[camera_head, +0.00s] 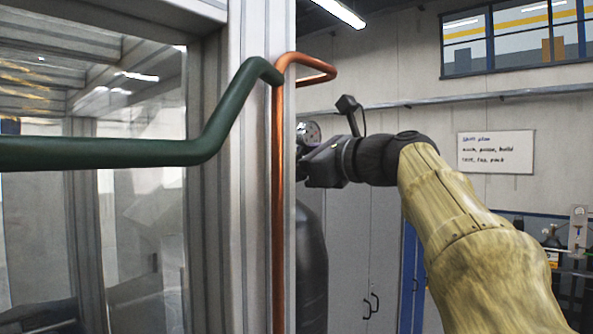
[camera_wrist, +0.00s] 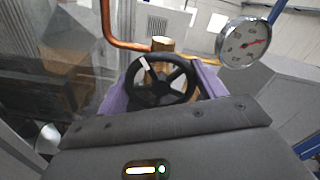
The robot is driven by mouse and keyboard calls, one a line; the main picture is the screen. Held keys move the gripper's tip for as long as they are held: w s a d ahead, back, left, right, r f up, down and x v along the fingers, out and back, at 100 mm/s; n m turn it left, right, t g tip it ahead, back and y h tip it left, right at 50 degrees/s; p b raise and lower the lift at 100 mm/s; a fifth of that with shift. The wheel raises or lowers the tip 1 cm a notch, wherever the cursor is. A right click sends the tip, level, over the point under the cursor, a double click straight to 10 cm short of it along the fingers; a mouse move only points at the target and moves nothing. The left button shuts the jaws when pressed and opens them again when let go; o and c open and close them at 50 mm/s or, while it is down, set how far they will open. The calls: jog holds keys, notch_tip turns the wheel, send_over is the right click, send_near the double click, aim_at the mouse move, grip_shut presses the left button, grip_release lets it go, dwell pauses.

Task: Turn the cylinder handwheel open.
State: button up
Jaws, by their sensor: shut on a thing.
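The black spoked handwheel (camera_wrist: 161,88) shows in the wrist view, with a pale mark on its upper left. A brass valve part (camera_wrist: 163,44) stands behind it. My gripper (camera_wrist: 163,84) has its purple fingers on the left and right of the wheel and is shut on its rim. In the head view my gripper (camera_head: 318,166) reaches left behind the frame post, which hides the handwheel and fingertips. The dark cylinder (camera_head: 312,270) stands below, partly hidden by the post.
A round pressure gauge (camera_head: 308,132) sits beside the valve; it also shows in the wrist view (camera_wrist: 243,43). A copper pipe (camera_head: 278,200) runs up the metal post (camera_head: 250,215). A green bar (camera_head: 110,152) crosses the glazed enclosure at left. Grey cabinet doors (camera_head: 362,250) stand behind.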

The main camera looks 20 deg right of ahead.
jog(key=n+b, duration=0.1)
jog(key=n, duration=0.2)
jog(key=shift+a+n+b, duration=0.1)
jog(key=shift+n+b, duration=0.3)
jog(key=n+b, duration=0.1)
jog(key=n, duration=0.2)
jog(key=shift+f+n+b, duration=0.1)
jog(key=shift+n+b, duration=0.2)
jog(key=n+b, duration=0.2)
jog(key=n, duration=0.4)
jog(key=shift+f, duration=0.1)
jog(key=n+b, duration=0.2)
jog(key=n, duration=0.5)
jog(key=shift+f+n, duration=0.1)
jog(key=shift+n, duration=0.2)
jog(key=n+b, duration=0.1)
jog(key=n, duration=0.5)
jog(key=shift+w+f+n, duration=0.1)
jog(key=shift+n, duration=0.3)
jog(key=o, duration=1)
